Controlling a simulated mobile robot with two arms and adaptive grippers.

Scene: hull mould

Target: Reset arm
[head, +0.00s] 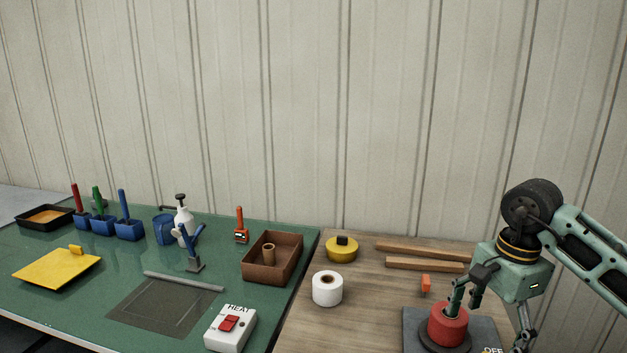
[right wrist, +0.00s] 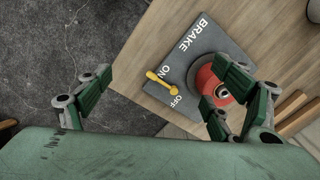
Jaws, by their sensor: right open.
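My right gripper (head: 488,318) is at the lower right of the head view, above the brake plate. In the right wrist view its fingers (right wrist: 165,98) are spread wide, with nothing held between them. The red spool also shows in the right wrist view (right wrist: 206,77), partly hidden by the fingers. The grey brake plate (right wrist: 205,38) carries a yellow lever (right wrist: 163,83) beside the ON and OFF marks. My left gripper is not in view.
On the wooden table stand a white roll (head: 327,289), a yellow round tool (head: 342,249), wooden strips (head: 425,265) and an orange piece (head: 426,283). The green table holds a HEAT switch box (head: 231,329), a brown box (head: 256,270) and a yellow plate (head: 57,268).

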